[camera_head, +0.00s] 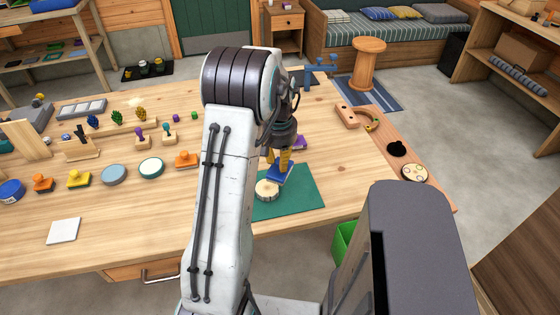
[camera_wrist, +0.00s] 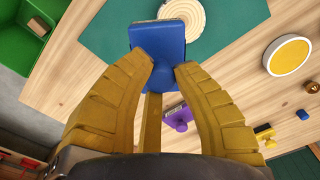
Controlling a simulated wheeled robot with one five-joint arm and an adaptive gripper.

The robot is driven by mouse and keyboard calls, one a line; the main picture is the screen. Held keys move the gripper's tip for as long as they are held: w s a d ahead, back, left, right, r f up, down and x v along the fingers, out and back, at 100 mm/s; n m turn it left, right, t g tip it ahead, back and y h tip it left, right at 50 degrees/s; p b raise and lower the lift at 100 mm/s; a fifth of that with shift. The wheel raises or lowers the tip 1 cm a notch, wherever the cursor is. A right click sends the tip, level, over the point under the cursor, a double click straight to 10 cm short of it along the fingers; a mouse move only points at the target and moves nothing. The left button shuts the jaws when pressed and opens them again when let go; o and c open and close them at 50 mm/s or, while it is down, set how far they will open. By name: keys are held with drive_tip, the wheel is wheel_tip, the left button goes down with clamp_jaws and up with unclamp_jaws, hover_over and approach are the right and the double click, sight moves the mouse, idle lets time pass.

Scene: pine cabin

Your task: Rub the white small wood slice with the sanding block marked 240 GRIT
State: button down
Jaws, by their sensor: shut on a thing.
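My gripper (camera_head: 279,160) has yellow fingers, and in the wrist view (camera_wrist: 162,72) they are closed on the knob of a blue block (camera_wrist: 157,42). The blue block also shows in the head view (camera_head: 280,175), tilted, just right of and behind the pale round wood slice (camera_head: 267,189). No grit marking is readable on it. The slice lies on the green mat (camera_head: 302,197). In the wrist view the block's edge overlaps the slice (camera_wrist: 208,18); I cannot tell whether they touch.
A purple knobbed block (camera_head: 299,143) lies behind the mat. Several stamps and round pads, including an orange stamp (camera_head: 186,160), stand left of my arm. A wooden board with a black disc (camera_head: 397,149) lies at the right edge. The mat's right part is clear.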

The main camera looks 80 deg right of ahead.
drive_tip(key=shift+r, duration=0.15)
drive_tip(key=shift+r+p, duration=1.1)
drive_tip(key=shift+r, duration=0.3)
